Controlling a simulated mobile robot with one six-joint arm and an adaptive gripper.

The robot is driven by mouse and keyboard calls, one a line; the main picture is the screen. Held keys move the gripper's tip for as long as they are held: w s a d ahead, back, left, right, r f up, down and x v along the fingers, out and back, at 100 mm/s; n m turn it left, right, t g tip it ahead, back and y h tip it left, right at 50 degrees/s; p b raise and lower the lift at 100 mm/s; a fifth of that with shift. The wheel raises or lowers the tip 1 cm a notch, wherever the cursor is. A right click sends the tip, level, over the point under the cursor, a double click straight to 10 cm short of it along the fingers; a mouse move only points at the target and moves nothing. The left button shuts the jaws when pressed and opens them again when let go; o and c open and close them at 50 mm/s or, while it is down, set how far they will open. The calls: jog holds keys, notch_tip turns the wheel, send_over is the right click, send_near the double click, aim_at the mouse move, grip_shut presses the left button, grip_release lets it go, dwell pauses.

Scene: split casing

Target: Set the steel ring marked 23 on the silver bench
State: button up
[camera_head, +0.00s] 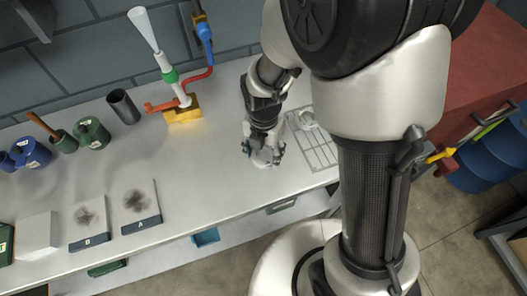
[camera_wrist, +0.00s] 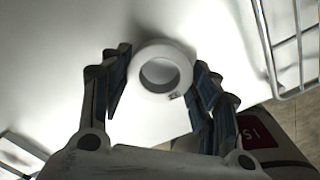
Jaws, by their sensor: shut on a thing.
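A pale steel ring (camera_wrist: 160,47) sits between the two fingers of my gripper (camera_wrist: 160,88) in the wrist view. Its hole faces the camera, and a small mark on its rim is too small to read. In the head view my gripper (camera_head: 263,155) points down over the right part of the silver bench (camera_head: 205,190), shut on the ring (camera_head: 263,159). The bench top shows plain and bare behind the ring. I cannot tell whether the ring touches the bench or hangs just above it.
A wire rack (camera_head: 318,152) lies right of my gripper, with a pale item on it. A yellow-based pipe fitting (camera_head: 183,110), a dark cup (camera_head: 124,107) and green pots (camera_head: 92,133) stand at the back left. Sooty plates A (camera_head: 141,208) and B (camera_head: 89,223) lie front left. Mid-bench is clear.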

jog(key=shift+f, duration=0.25)
jog(key=shift+f, duration=0.15)
jog(key=o, duration=1.4)
notch_tip(320, 180, up, 12)
jog(key=p, duration=0.4)
jog(key=s+d+r+m+t, duration=0.1)
jog(key=s+d+r+m, duration=0.2)
jog(key=m, duration=0.7)
jog(key=s+d+r+m+t, duration=0.2)
jog(key=s+d+r+m, duration=0.2)
jog(key=s+r+m, duration=0.2)
jog(key=s+d+r+m+t, duration=0.1)
jog(key=s+d+r+m, duration=0.3)
jog(key=m, duration=1)
jog(key=shift+s+r+t, duration=0.15)
jog(key=shift+r, duration=0.7)
jog(key=shift+s+r+t, duration=0.15)
jog(key=shift+r, duration=0.65)
